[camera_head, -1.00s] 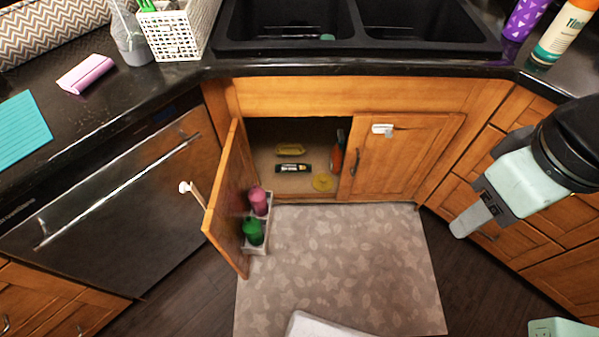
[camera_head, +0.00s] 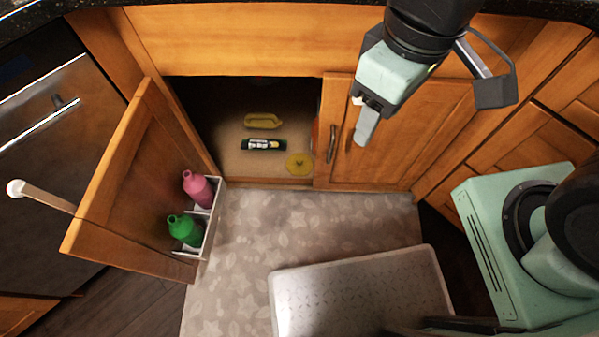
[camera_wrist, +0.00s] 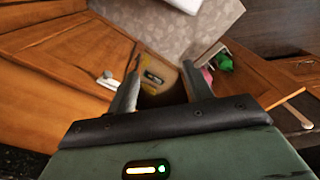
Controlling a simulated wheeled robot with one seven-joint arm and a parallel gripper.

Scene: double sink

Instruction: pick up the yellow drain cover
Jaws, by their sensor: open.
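A flat, round yellow drain cover (camera_head: 299,163) lies on the floor of the open cabinet (camera_head: 228,150), near its front right edge. My gripper (camera_head: 367,122) is up and to the right of it, in front of the closed right cabinet door, apart from the cover. The wrist view shows the two fingers (camera_wrist: 160,88) spread with nothing between them, and the cabinet opening lies beyond. The cover is too small to make out surely in the wrist view.
Behind the cover lie a black-labelled tube (camera_head: 264,145) and a yellow dish-like item (camera_head: 263,121). The left door (camera_head: 130,180) stands open, with pink (camera_head: 198,188) and green (camera_head: 186,230) bottles in its rack. The closed right door (camera_head: 400,140) borders the opening. A patterned mat (camera_head: 240,270) lies in front.

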